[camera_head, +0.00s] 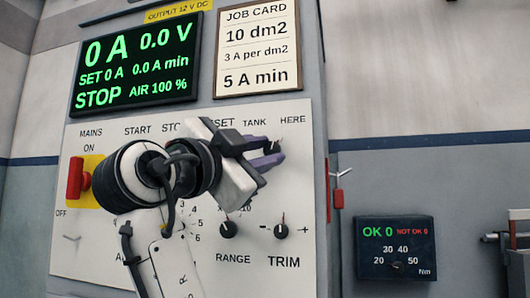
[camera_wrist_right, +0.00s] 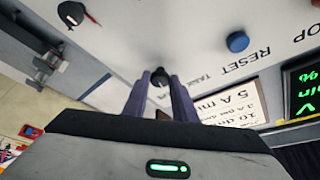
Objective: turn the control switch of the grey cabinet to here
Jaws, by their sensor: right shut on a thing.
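The grey cabinet's cream panel (camera_head: 90,245) faces me, with its control switch (camera_head: 272,147) at the upper right, by the TANK and HERE labels. The switch is a small black knob, and it also shows in the right wrist view (camera_wrist_right: 158,78). My right gripper (camera_head: 268,152) reaches it from the left, its purple fingers shut on the switch, one on each side, as the wrist view (camera_wrist_right: 160,85) shows. The fingers cover part of the knob, so I cannot tell which label it points to. My left gripper is not in view.
The red MAINS handle (camera_head: 76,178) is at the panel's left. The RANGE knob (camera_head: 228,229) and TRIM knob (camera_head: 281,231) sit below my right gripper. A blue button (camera_wrist_right: 238,41) is near RESET. The display (camera_head: 138,62) reads STOP. A torque box (camera_head: 396,248) hangs at right.

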